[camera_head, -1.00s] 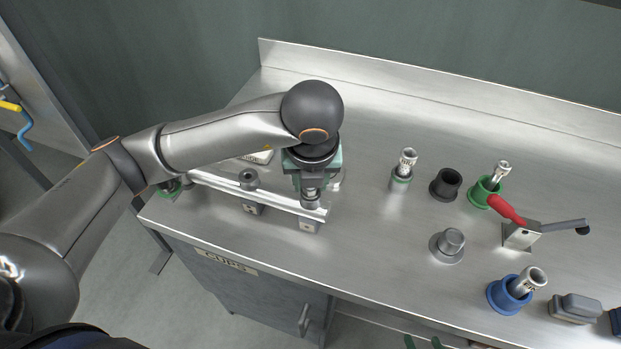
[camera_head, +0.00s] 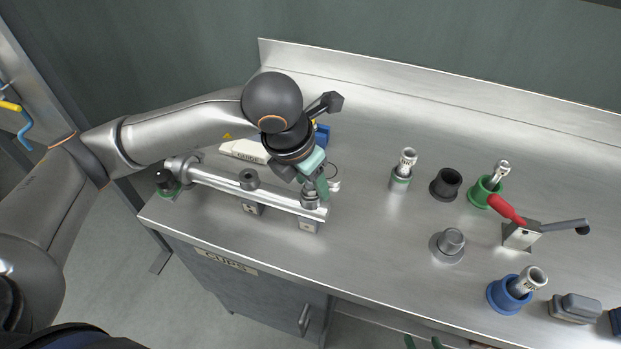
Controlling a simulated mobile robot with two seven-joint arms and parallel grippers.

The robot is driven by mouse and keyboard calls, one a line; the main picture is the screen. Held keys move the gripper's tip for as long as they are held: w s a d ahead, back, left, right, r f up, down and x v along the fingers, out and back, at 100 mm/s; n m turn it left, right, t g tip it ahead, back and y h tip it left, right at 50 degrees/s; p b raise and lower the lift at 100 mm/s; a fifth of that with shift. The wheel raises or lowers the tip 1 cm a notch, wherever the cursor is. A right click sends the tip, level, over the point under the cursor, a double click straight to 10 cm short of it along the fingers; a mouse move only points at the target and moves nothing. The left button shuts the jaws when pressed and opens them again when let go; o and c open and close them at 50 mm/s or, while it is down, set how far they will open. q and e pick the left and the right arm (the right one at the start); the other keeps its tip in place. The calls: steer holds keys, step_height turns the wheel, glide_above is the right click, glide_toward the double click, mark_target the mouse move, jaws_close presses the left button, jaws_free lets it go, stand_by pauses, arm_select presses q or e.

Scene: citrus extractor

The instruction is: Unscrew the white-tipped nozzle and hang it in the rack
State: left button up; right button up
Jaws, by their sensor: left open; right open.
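My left gripper (camera_head: 314,184) is open, with its teal fingers tilted down at the right end of a metal rail (camera_head: 270,195). A metal fitting (camera_head: 310,199) sits on that end, right by the fingertips. I cannot tell whether they touch it. A small pale part (camera_head: 334,185) shows just right of the fingers. I cannot tell which piece is the white-tipped nozzle, and no rack is clearly recognisable. What look like the green fingertips of my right gripper (camera_head: 423,343) show apart at the bottom edge; the rest of it is out of frame.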

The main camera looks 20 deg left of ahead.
arm_select(q)
steer(key=m, duration=0.3)
steer(key=shift+h, duration=0.4)
steer(key=c, duration=0.7)
steer(key=n+y, duration=0.1)
steer(key=n, duration=0.5)
steer(key=shift+d+y, duration=0.1)
steer(key=shift+y, duration=0.3)
steer(key=shift+c, duration=0.2)
steer(key=n, duration=0.3)
steer(key=n+y, duration=0.1)
steer(key=n, duration=0.2)
steer(key=shift+y, duration=0.3)
steer(key=o, duration=0.7)
steer(key=shift+o, duration=0.2)
